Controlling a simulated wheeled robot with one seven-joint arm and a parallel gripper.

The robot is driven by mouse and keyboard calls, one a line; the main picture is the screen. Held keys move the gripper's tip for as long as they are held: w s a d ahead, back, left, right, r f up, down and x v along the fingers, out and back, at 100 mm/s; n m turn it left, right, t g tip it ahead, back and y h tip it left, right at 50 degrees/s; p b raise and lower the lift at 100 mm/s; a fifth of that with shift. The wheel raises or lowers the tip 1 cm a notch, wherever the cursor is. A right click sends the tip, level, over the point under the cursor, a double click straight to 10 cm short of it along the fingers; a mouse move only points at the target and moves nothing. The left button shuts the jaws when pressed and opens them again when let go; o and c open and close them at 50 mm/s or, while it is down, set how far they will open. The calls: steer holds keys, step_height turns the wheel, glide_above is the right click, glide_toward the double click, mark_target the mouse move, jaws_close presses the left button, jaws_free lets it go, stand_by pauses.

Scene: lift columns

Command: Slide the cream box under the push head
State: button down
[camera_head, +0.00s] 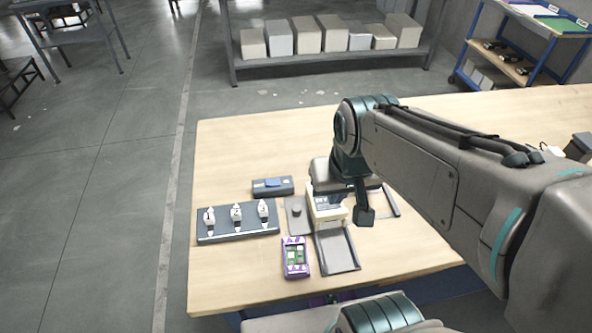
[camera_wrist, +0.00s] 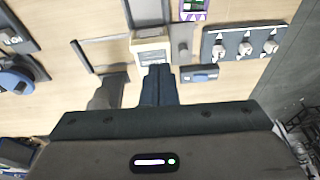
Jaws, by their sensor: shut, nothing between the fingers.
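I cannot make out the push head for certain; my arm hides part of this area.
Beside the channel are a grey plate with a round knob (camera_head: 296,211) and a purple-framed device (camera_head: 295,257). The table's (camera_head: 232,150) far left is bare.

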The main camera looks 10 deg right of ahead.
steer(key=m+g+p, duration=0.1)
steer(key=m+p, duration=0.1)
glide_above(315, 209)
steer(key=s+a, duration=0.2)
steer(key=s, duration=0.1)
step_height(315, 209, down, 2)
steer(key=w+a+f+m+g+p, duration=0.2)
steer(key=w+a+f+m+p, duration=0.15)
steer(key=w+a+f, duration=0.35)
steer(key=shift+s+d+f+b, duration=0.25)
steer(key=shift+d+f+b, duration=0.1)
steer(key=shift+f+b, duration=0.95)
steer(key=shift+s+d+f+b, duration=0.25)
steer(key=shift+f+b, duration=0.6)
steer(key=shift+f, duration=0.7)
steer(key=shift+s+d+f+b, duration=0.2)
steer(key=shift+d+f+b, duration=0.2)
steer(key=shift+f+b, duration=0.9)
steer(key=shift+d, duration=1.1)
steer(key=shift+d+b, duration=1.15)
steer(key=shift+d, duration=4.4)
steer(key=shift+a+r, duration=0.1)
steer(key=shift+a, duration=0.2)
steer(key=shift+r+p, duration=2.7)
steer(key=shift+r, duration=0.3)
